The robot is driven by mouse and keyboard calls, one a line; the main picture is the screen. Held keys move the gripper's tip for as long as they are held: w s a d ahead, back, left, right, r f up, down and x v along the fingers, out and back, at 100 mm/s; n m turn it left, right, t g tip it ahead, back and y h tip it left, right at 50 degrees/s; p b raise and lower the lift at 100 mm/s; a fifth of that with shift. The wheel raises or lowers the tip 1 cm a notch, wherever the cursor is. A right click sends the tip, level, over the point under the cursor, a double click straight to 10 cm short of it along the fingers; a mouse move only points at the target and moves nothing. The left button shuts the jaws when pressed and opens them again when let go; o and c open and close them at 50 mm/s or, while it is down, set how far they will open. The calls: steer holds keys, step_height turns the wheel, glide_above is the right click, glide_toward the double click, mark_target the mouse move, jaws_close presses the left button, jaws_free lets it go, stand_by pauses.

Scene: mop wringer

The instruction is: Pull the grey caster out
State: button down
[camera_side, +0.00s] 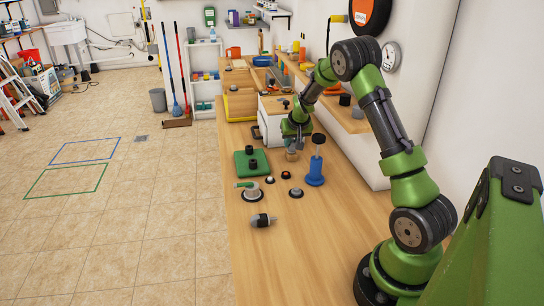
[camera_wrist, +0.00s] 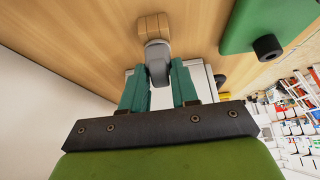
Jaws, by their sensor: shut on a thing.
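My gripper (camera_wrist: 158,72) points down over the wooden bench, and its two teal fingers are closed on the grey caster (camera_wrist: 158,56). The caster has a rounded grey body and sits between the fingertips. Its far end meets a small tan-brown block (camera_wrist: 153,27); I cannot tell how far it sits in the block. In the side view my gripper (camera_side: 291,133) is low over the bench, beside the white cabinet. The brown block (camera_side: 291,155) shows just below the fingers. The caster is mostly hidden there.
A green block with black knobs (camera_side: 245,170) lies left of my gripper. A blue pump-like stand (camera_side: 316,172) with a black top is close on the right. The white cabinet (camera_side: 270,106) stands behind.

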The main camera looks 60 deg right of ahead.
steer(key=shift+r, duration=0.15)
steer(key=shift+r, duration=2.8)
